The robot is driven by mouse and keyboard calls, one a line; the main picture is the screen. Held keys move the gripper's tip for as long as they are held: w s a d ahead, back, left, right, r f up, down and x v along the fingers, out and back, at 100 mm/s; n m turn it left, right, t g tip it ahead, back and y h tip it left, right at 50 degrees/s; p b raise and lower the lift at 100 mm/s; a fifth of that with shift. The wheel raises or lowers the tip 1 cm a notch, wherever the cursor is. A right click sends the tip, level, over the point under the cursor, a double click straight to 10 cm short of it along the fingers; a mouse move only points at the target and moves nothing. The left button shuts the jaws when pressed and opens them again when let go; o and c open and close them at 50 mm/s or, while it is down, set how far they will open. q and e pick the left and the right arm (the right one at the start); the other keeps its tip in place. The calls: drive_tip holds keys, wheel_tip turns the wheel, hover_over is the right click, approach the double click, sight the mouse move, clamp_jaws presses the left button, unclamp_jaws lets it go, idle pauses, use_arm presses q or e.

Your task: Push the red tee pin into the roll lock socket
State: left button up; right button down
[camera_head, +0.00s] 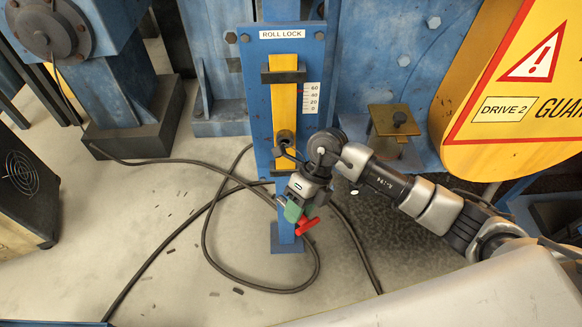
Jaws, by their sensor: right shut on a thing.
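The red tee pin (307,226) shows just below the front of the blue roll lock post. My right gripper (295,210), with green on its fingers, is shut on the pin, and its fingers hide part of it. The roll lock socket (284,136) is a dark round boss low on the yellow bar (288,105), under the ROLL LOCK label (282,34). In the picture the pin lies below the socket and apart from it. Part of my right wrist is close to the socket's lower right. My left gripper is out of view.
A scale (311,98) sits right of the yellow bar. A small brass-coloured plate with a bolt (393,119) is to the right. A yellow DRIVE 2 guard (515,85) stands at the far right. Dark cables (205,235) loop over the open floor.

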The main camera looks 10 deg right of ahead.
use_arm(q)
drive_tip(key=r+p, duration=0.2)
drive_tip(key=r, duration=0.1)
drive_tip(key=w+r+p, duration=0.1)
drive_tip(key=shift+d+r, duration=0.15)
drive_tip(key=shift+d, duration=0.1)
use_arm(e)
wheel_tip(320, 180, up, 6)
drive_tip(key=w+m+t+y, duration=0.2)
drive_tip(key=m+t+y, duration=0.1)
drive_tip(key=m, duration=0.5)
drive_tip(key=shift+w+a+t, duration=0.4)
drive_tip(key=shift+a+t, duration=0.05)
drive_tip(key=shift+t, duration=0.25)
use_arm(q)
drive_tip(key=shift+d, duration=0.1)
use_arm(e)
drive_tip(key=shift+w+d+r, duration=0.1)
use_arm(q)
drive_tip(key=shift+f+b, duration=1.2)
drive_tip(key=shift+b, duration=0.1)
use_arm(e)
drive_tip(key=shift+w+d, duration=0.15)
drive_tip(key=shift+w, duration=0.75)
drive_tip(key=shift+w+d, duration=0.2)
drive_tip(key=shift+w, duration=0.75)
drive_tip(key=shift+w+d, duration=0.15)
drive_tip(key=shift+w, duration=0.75)
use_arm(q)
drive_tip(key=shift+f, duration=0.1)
